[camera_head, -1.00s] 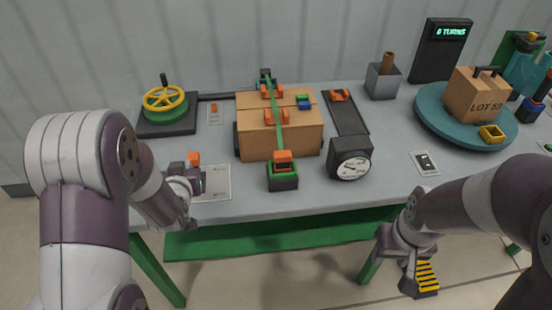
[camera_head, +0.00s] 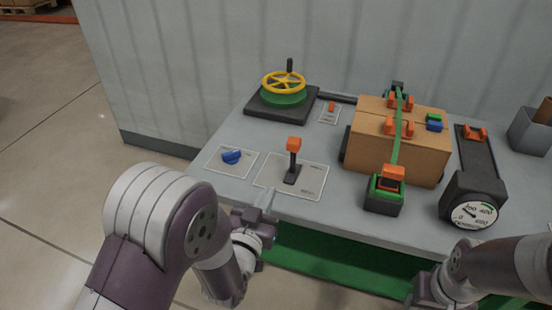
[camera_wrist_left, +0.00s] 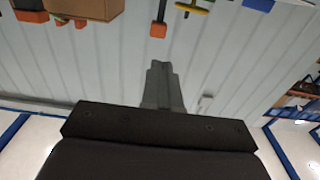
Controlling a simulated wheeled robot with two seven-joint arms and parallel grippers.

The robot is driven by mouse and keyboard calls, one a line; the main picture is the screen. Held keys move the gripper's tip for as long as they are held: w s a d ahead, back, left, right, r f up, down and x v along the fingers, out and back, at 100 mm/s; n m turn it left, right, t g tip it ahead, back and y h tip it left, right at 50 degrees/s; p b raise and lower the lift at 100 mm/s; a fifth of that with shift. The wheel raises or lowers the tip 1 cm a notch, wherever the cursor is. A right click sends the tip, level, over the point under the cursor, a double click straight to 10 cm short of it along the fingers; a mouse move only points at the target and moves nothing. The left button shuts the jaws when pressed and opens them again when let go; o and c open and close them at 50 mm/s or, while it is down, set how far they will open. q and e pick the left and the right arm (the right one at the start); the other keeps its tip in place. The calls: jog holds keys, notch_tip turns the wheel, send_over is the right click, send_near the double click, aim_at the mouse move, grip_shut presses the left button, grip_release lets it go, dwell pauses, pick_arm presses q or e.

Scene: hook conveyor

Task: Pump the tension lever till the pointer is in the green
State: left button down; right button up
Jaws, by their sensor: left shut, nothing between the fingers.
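A black lever with an orange knob (camera_head: 293,143) stands upright on a pale plate (camera_head: 315,192) near the table's front edge. In the left wrist view, a dark lever with an orange tip (camera_wrist_left: 158,30) shows beyond the fingers. My left gripper (camera_head: 268,200) is shut and empty, in front of the lever and apart from it. Its closed fingers (camera_wrist_left: 162,85) also show in the wrist view. The round gauge (camera_head: 475,213) has a green band at its upper right; its pointer is too small to read surely. My right arm is at the lower right, its fingers out of view.
A green strap (camera_head: 402,130) crosses a cardboard box (camera_head: 430,160), with a green-and-black buckle (camera_head: 384,197) in front. A blue knob (camera_head: 231,157) lies left of the lever. A yellow handwheel (camera_head: 283,82) stands behind. The table's front edge is close to my left gripper.

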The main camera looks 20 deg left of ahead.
pick_arm(q)
jog(key=shift+w, duration=0.1)
send_near(291, 148)
jog(key=w, duration=0.7)
jog(key=shift+f+p, duration=0.15)
jog(key=shift+p, duration=0.2)
